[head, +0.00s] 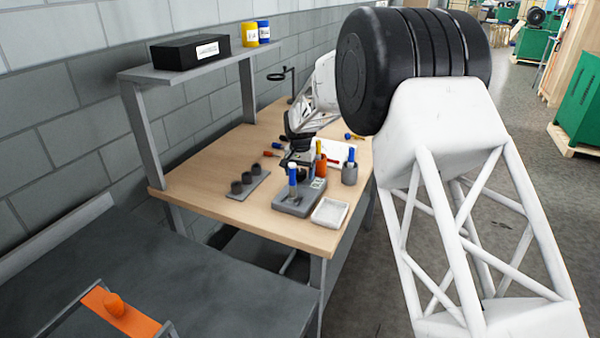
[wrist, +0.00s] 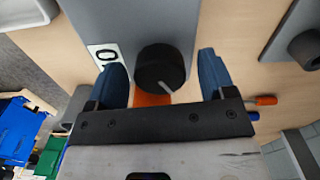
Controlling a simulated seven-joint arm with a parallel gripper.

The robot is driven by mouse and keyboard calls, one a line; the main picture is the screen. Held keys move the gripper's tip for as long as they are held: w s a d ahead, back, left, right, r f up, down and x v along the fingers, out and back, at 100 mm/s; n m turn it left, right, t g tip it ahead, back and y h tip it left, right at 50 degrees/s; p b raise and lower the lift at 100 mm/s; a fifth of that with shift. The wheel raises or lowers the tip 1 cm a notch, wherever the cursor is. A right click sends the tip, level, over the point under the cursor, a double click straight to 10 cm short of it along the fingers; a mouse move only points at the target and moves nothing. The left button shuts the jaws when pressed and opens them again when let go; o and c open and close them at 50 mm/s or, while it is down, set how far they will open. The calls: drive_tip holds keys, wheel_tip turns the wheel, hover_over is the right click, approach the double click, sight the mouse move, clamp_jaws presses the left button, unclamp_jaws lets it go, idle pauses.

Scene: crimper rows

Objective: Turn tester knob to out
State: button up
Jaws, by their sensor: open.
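The tester is a grey box (head: 290,206) on the wooden bench; its grey top also fills the upper middle of the wrist view (wrist: 150,18). Its black round knob (wrist: 160,68) has a pale pointer line, which points toward the lower right in the wrist view. A white label with black marks (wrist: 104,56) is left of the knob. My gripper (wrist: 161,70) is open, one blue finger on each side of the knob, with visible gaps. Whether the fingertips reach down to the knob's height is hard to tell. No "out" mark is readable; my gripper hides the tester's lower part.
A white tray (head: 330,212) and a rack with dark cylinders (head: 248,186) flank the tester. An orange holder (head: 321,165) and a grey cup (head: 349,174) stand close behind it. Loose screwdrivers lie farther back. A shelf (head: 190,68) stands over the bench's left part.

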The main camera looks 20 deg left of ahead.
sight(301, 171)
drive_tip(key=shift+r, duration=0.1)
drive_tip(key=shift+r, duration=3.8)
drive_tip(key=shift+w, duration=0.1)
drive_tip(key=m, duration=0.1)
drive_tip(key=w+g, duration=0.1)
drive_tip(key=m+g, duration=0.1)
drive_tip(key=shift+w+d+f+m+y, duration=0.3)
drive_tip(key=shift+w, duration=0.1)
drive_tip(key=shift+w+d+r+m+g+y, duration=0.15)
drive_tip(key=shift+w+m+g, duration=0.15)
drive_tip(key=shift+m+g, duration=0.25)
drive_tip(key=shift+w+f+m+g+y, duration=0.15)
drive_tip(key=shift+w+m+g, duration=0.2)
drive_tip(key=shift+g, duration=0.3)
drive_tip(key=shift+r, duration=0.1)
drive_tip(key=shift+s, duration=0.1)
drive_tip(key=shift+x, duration=3.95)
